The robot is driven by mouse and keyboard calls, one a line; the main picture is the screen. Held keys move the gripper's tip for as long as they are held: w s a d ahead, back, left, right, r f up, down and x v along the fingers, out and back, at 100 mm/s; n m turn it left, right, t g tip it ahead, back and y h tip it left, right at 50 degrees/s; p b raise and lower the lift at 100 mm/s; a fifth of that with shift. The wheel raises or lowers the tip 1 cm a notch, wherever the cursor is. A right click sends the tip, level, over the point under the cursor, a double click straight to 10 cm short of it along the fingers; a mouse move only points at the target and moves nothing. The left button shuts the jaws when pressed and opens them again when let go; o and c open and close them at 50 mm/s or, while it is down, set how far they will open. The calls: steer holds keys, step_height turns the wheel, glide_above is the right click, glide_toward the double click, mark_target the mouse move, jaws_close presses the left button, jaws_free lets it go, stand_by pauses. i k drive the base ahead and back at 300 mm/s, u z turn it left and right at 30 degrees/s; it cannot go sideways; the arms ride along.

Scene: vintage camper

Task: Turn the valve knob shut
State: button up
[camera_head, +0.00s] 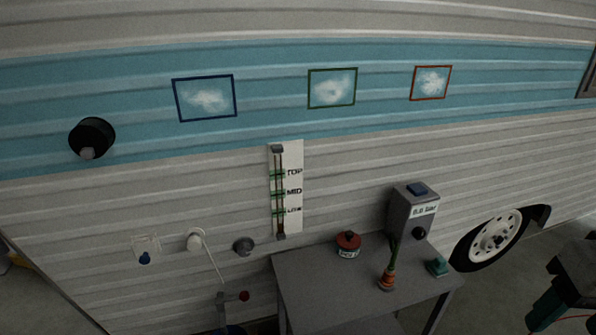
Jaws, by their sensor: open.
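Low on the camper wall, a grey tap-like fitting (224,297) carries a small red knob (244,296), which looks like the valve knob. A blue rounded thing (230,330) shows below it at the bottom edge. A grey round knob (244,246) sits higher on the wall, left of the table, with a white round fitting (196,239) and its thin rod to its left. How far any knob is turned cannot be told. My gripper (562,315), dark with green fingers, is at the lower right edge, open and far from the knobs; its tips are partly cut off.
A grey table (330,290) stands right of the fitting, holding a red-lidded pot (348,244), an orange-and-green item (387,278), a teal block (437,267) and a grey box (413,210). A level gauge (286,188) and a black round fixture (92,136) are on the wall.

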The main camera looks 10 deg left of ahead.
mark_target(244, 250)
steer(key=z, duration=0.8)
steer(key=k, duration=0.65)
steer(key=u, duration=1.2)
steer(key=i, duration=0.5)
steer(key=z, duration=0.05)
